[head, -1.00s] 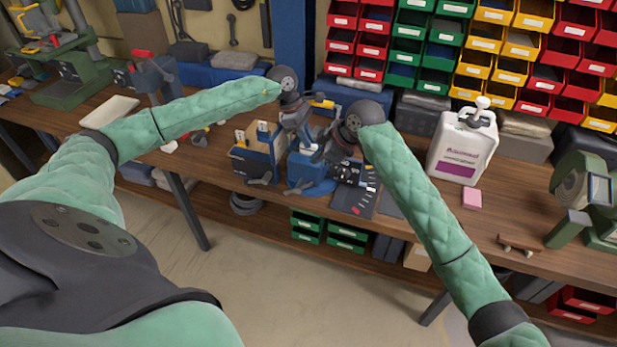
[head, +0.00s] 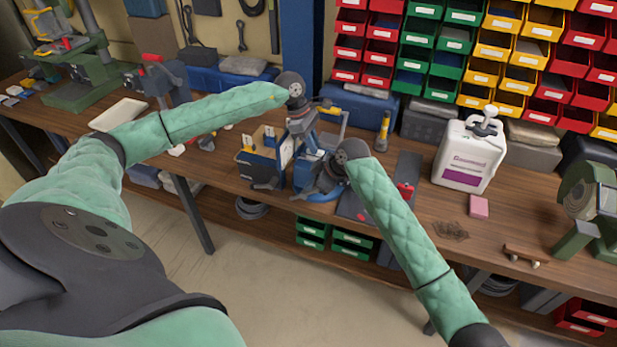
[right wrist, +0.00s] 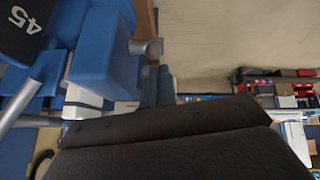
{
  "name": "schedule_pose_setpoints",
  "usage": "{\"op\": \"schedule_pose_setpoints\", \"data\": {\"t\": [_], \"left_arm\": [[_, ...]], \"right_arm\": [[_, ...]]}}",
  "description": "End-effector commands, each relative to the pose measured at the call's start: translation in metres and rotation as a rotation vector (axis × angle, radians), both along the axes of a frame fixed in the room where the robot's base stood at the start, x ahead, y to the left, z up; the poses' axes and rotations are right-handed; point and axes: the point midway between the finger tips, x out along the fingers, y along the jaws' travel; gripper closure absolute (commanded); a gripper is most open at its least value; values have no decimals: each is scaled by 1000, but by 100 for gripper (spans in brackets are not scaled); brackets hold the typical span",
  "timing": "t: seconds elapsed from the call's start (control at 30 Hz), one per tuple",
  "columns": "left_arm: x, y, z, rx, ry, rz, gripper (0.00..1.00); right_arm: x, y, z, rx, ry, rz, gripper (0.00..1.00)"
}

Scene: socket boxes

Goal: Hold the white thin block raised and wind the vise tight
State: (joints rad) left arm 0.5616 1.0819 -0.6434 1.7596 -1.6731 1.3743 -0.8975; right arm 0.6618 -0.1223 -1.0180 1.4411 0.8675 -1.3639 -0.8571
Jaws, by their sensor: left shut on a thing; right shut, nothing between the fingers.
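The blue vise (head: 302,172) stands at the bench's front edge in the head view, partly covered by my grippers. Its blue body (right wrist: 104,55) fills the upper left of the right wrist view, with grey metal bars beside it. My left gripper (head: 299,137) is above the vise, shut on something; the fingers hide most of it. A white piece (right wrist: 85,97) shows against the blue body in the right wrist view; I cannot tell whether it is the thin block. My right gripper (head: 322,184) is shut and empty, low at the vise's right side; I cannot tell whether it touches the handle.
An open box of tools (head: 258,168) stands just left of the vise. A dark mat with a red item (head: 404,190) lies to the right. A white jug (head: 468,155), a pink block (head: 479,206) and a grinder (head: 590,205) are farther right.

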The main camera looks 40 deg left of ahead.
Motion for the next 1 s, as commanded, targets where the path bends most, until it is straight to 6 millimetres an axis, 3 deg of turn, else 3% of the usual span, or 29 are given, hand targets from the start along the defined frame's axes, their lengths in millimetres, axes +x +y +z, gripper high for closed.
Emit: {"op": "schedule_pose_setpoints", "data": {"t": [1.0], "left_arm": [[0,0,1,-1,-1,0,100]], "right_arm": [[3,-9,-9,80,21,1,100]]}}
